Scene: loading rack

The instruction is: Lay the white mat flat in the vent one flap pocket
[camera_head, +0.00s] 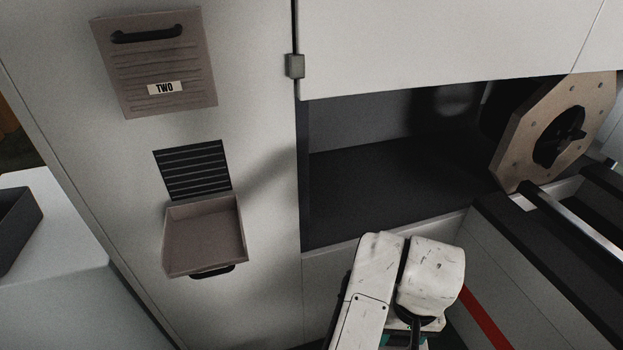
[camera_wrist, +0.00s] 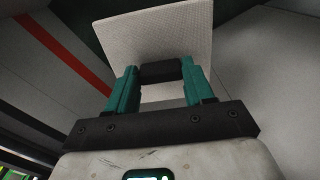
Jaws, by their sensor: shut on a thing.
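The white mat (camera_wrist: 160,35) is a pale square sheet in the wrist view, with a black grip block (camera_wrist: 160,72) at its near side. My gripper (camera_wrist: 158,82) has its teal fingers shut on either side of that block. In the head view my arm is at the lower middle; my fingers and the mat are hidden there. A vent flap pocket (camera_head: 205,238) hangs open below black vent slats (camera_head: 193,170), left of my arm. It looks like an empty shallow tray with a dark handle underneath. Its number label does not show.
A shut flap labelled TWO (camera_head: 157,65) is above the open pocket. A dark recess (camera_head: 390,180) lies behind my arm. A wooden reel (camera_head: 555,130) and dark rails (camera_head: 560,260) are at right. A white side counter (camera_head: 45,250) is at left.

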